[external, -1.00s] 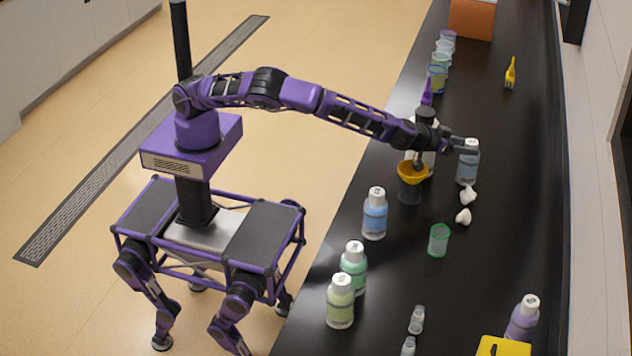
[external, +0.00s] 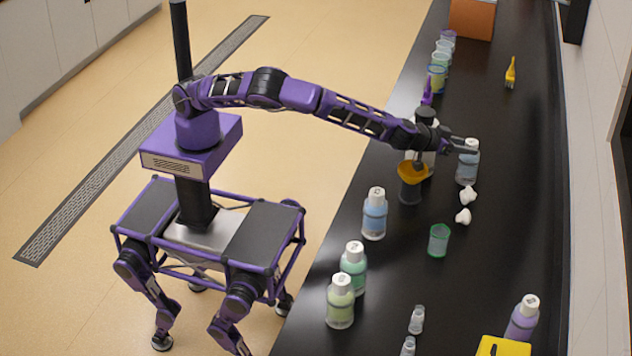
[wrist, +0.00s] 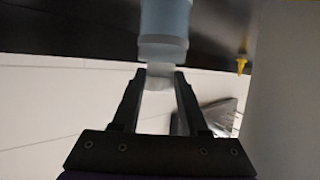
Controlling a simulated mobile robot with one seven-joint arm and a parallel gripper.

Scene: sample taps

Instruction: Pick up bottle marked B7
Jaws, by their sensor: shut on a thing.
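A clear bottle with grey-blue contents and a white cap (external: 468,165) stands upright on the black counter, at the far end of my arm. My gripper (external: 467,147) reaches it from the left and is shut on its white cap. In the wrist view the bottle's blue body (wrist: 166,18) is at the top, and its pale cap (wrist: 160,76) sits between the two fingertips of my gripper (wrist: 161,72). I cannot read any marking on this bottle. Other capped bottles stand nearer: blue (external: 374,215), green (external: 353,270), yellow-green (external: 340,302) and purple (external: 522,318).
Several cups (external: 440,62) line the far left edge. The counter right of the bottle is clear.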

